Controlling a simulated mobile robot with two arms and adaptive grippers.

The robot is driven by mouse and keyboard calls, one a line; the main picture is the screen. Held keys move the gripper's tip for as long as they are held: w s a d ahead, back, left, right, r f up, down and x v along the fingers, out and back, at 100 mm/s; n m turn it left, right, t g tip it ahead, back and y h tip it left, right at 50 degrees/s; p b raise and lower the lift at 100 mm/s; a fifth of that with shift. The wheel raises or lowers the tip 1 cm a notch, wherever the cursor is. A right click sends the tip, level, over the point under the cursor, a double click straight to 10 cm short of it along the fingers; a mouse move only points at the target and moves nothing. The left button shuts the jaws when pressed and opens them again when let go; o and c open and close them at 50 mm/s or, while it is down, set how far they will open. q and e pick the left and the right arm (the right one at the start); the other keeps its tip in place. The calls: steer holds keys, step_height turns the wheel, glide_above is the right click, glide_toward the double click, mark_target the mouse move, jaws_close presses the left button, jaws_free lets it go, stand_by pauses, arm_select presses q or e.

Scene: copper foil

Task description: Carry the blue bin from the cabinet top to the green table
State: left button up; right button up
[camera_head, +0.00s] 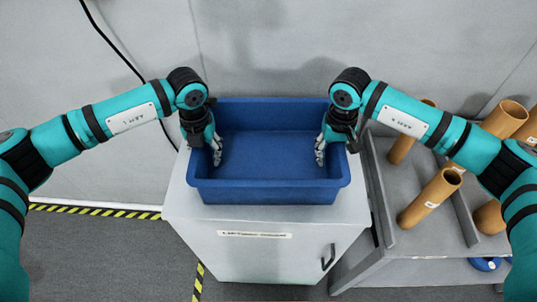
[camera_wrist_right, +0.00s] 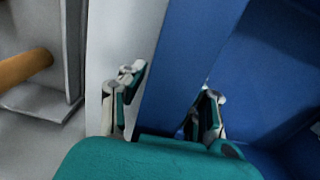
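The blue bin (camera_head: 268,196) sits upright and empty on top of the light grey cabinet (camera_head: 290,222). It also shows in the right wrist view (camera_wrist_right: 190,60). My left gripper (camera_head: 206,145) hangs over the bin's left wall, with a finger inside the bin standing off the wall; its outer side is mostly hidden. My right gripper (camera_head: 333,147) is at the right wall. In the right wrist view its fingers (camera_wrist_right: 163,100) are spread, one outside the wall and one inside, and I see no firm grip. The green table is not in view.
A grey bench (camera_head: 385,190) stands close on the right, with several brown tubes (camera_head: 430,197) lying or standing on it. A grey wall (camera_head: 270,50) with a black cable is behind the cabinet. Dark floor (camera_head: 110,255) with yellow-black tape is free at the left.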

arm_select(q)
jaws_close()
arm_select(e)
jaws_close()
arm_select(q)
steer(key=shift+r, duration=0.1)
arm_select(e)
steer(key=shift+r, duration=0.1)
